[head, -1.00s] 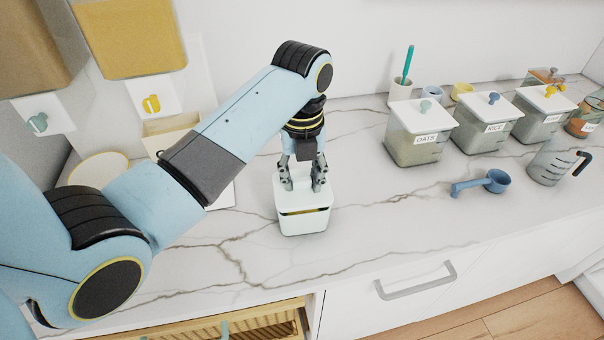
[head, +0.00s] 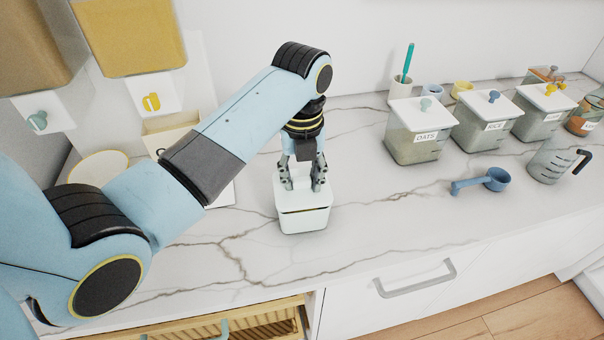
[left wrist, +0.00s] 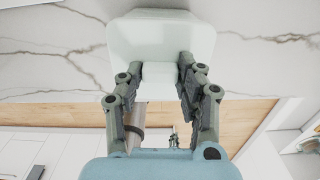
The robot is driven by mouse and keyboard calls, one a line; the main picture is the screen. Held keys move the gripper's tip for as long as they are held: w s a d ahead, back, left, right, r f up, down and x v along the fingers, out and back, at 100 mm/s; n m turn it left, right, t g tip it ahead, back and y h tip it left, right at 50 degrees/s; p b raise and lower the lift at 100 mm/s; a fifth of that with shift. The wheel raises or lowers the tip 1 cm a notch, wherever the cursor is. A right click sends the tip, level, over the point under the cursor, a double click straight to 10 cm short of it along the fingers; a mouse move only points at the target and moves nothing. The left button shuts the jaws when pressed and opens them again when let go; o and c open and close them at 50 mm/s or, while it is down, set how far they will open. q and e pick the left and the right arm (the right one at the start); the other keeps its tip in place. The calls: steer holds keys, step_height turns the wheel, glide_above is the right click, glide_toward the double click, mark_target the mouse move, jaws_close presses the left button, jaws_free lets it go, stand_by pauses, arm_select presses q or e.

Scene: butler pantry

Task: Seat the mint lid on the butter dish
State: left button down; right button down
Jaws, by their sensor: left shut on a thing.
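The mint lid (head: 303,195) is a pale square cover, right over the butter dish (head: 304,222) on the marble counter. A thin dark line shows between them at the front, and I cannot tell whether the lid is fully down all round. My left gripper (head: 303,184) points down and is shut on the lid's raised handle. In the left wrist view, the fingers (left wrist: 158,72) hold the handle from both sides, and the lid (left wrist: 162,38) hides the dish. My right gripper is not in view.
Labelled canisters (head: 420,130) stand at the back right. A blue scoop (head: 494,181) and a clear measuring jug (head: 552,162) lie and stand nearer. A drawer (head: 222,326) with a wooden rim is open below the counter's front edge.

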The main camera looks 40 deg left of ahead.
arm_select(q)
steer(key=shift+f, duration=0.45)
stand_by(0.8)
steer(key=shift+c, duration=1.5)
jaws_free()
steer(key=shift+r, duration=3.5)
